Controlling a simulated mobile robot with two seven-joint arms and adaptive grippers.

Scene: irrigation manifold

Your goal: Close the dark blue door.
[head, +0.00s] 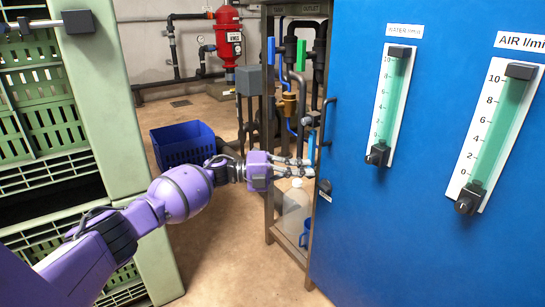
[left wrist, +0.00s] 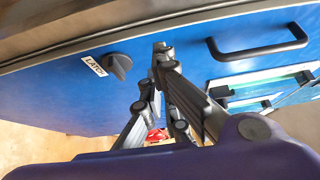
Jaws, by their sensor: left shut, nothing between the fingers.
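The blue door (head: 420,235) fills the right of the head view. It stands partly open, with the cabinet's inside showing past its left edge. A dark bar handle (head: 326,120) and a latch knob (head: 325,187) sit near that edge. My left gripper (head: 312,168) is shut and empty at the door's free edge, between handle and latch heights. In the left wrist view, its closed fingertips (left wrist: 163,50) lie in front of the door (left wrist: 60,100), between the latch knob (left wrist: 118,66) and the handle (left wrist: 258,45). I cannot tell whether they touch it. My right gripper is out of view.
Two flow gauges (head: 393,105) (head: 497,135) are mounted on the door. The cabinet's metal frame (head: 268,150) holds pipes and a translucent container (head: 295,212). Green crates (head: 105,150) stand close on the left. A blue bin (head: 182,145) sits on the floor behind my arm.

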